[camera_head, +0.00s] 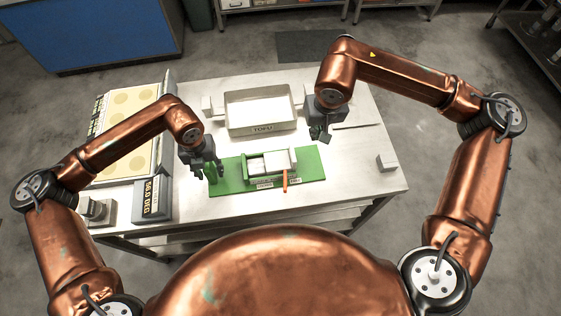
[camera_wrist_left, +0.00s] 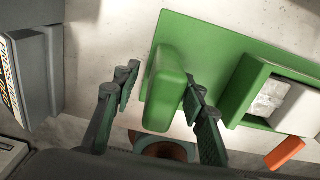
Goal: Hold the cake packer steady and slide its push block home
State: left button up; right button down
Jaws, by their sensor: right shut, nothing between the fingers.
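The cake packer is a green board (camera_head: 312,167) with a green-walled channel, lying on the table. White pieces lie in the channel, and a pale block (camera_head: 292,158), apparently the push block, stands at its right end. An orange bar (camera_head: 285,182) sticks out at the front there; it also shows in the left wrist view (camera_wrist_left: 285,152). A raised green grip (camera_wrist_left: 166,88) stands at the board's left end. My left gripper (camera_wrist_left: 160,92) is open with a finger on either side of this grip; a gap shows on the left. My right gripper (camera_head: 320,136) is shut and empty, above the table behind the packer's right end.
A tray labelled TOFU (camera_head: 262,129) stands behind the packer. A grey display unit (camera_head: 152,200) and a panel with round pads (camera_head: 128,105) are at left. A small pale block (camera_head: 387,162) stands at right. The table right of the packer is mostly clear.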

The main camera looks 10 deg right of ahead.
pick_arm(q)
notch_tip(320, 180, up, 10)
jog(key=shift+r, duration=0.2)
